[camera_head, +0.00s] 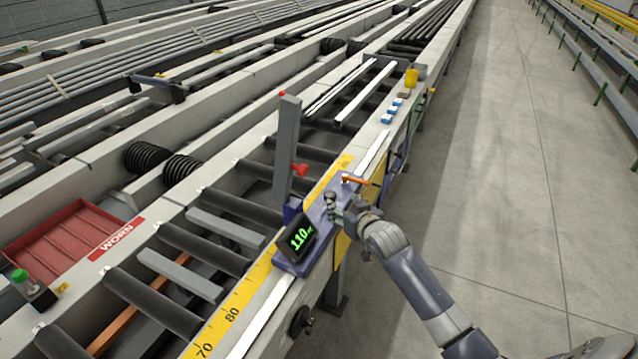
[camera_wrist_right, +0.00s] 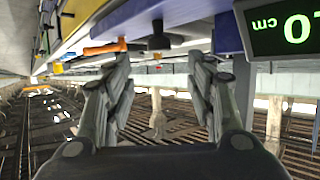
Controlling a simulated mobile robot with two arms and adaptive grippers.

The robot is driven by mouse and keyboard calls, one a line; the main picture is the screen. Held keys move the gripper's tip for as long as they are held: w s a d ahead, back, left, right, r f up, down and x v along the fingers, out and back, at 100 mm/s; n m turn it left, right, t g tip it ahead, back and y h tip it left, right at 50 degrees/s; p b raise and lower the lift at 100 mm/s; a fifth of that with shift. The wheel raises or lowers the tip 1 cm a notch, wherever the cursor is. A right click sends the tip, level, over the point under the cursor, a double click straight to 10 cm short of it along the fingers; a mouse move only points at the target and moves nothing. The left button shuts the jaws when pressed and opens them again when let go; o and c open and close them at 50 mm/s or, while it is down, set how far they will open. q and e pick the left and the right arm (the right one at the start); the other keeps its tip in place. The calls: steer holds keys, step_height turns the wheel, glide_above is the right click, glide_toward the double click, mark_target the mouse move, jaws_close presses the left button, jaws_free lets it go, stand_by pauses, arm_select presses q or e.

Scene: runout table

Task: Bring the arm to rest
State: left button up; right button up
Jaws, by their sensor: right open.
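My right gripper (camera_head: 345,212) is beside the blue carriage on the runout table's near edge. In the right wrist view its two fingers (camera_wrist_right: 158,95) stand apart with nothing between them. An orange lever (camera_head: 355,180) is just beyond it in the head view; the orange part also shows in the right wrist view (camera_wrist_right: 92,50). A dark round knob (camera_wrist_right: 158,40) shows above the fingers there. Whether a finger touches the carriage cannot be told. My left gripper is not in view.
A green-lit display (camera_head: 300,236) reading 110 sits on the blue carriage (camera_head: 290,266). A grey upright post (camera_head: 287,150) and red knob (camera_head: 300,169) stand behind. A red tray (camera_head: 65,240) lies left. Blue-white blocks (camera_head: 391,111) and a yellow cup (camera_head: 411,78) stand farther along. The right floor (camera_head: 520,200) is clear.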

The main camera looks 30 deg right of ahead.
steer(key=s+a+f+n+g, duration=0.1)
steer(key=s+a+f+g, duration=0.1)
steer(key=s+a+f, duration=0.5)
steer(key=s+a+n+g+y, duration=0.1)
steer(key=s+a+g, duration=0.2)
steer(key=s, duration=0.7)
steer(key=s+a+f+n+g, duration=0.1)
steer(key=s+a+g, duration=0.15)
steer(key=s, duration=0.85)
steer(key=s+a+g+y, duration=0.15)
steer(key=s+a, duration=0.25)
steer(key=s, duration=0.6)
step_height(320, 180, down, 26)
steer(key=s+g, duration=0.2)
steer(key=s+d+f+g, duration=0.1)
steer(key=s+d+f, duration=0.2)
steer(key=s+f, duration=1.3)
steer(key=shift+s+f+n+h, duration=0.35)
steer(key=shift+s+n+h, duration=0.05)
steer(key=shift+h, duration=0.05)
